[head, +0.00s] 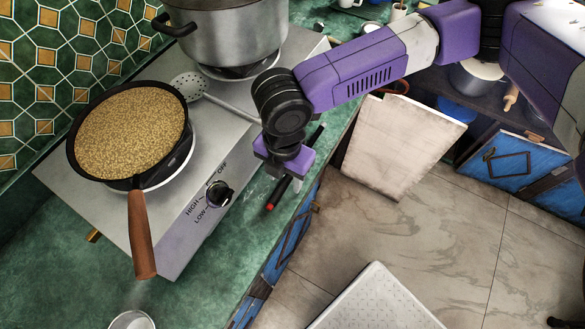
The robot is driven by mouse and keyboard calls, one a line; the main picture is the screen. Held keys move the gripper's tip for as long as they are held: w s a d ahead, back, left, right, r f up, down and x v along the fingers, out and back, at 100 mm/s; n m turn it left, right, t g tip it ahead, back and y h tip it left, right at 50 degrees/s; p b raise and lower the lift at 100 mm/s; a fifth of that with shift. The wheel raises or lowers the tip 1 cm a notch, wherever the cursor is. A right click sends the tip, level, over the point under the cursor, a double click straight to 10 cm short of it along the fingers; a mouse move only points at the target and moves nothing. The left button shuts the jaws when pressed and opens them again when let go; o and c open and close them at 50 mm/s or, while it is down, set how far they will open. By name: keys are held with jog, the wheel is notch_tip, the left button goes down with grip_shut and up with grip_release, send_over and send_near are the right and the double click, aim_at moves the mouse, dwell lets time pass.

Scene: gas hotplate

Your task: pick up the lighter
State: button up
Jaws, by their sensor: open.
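The lighter (277,195) is a thin black stick with a red tip at its near end. It lies slantwise on the green counter, beside the front of the hotplate. My gripper (284,178) is above the middle of the lighter, with its fingers pointing down and open. The gripper hides the middle of the lighter; both ends show. I cannot tell whether the fingers are around the lighter or just above it.
The gas hotplate (190,240) stands just left of the lighter, with a knob (220,193), a pan (128,135) of grain-like food and a steel pot (225,35). A skimmer (190,85) lies between the burners. The counter edge drops to the floor on the right.

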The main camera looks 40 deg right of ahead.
grip_shut()
jog(key=shift+r, duration=0.1)
dwell(0.4)
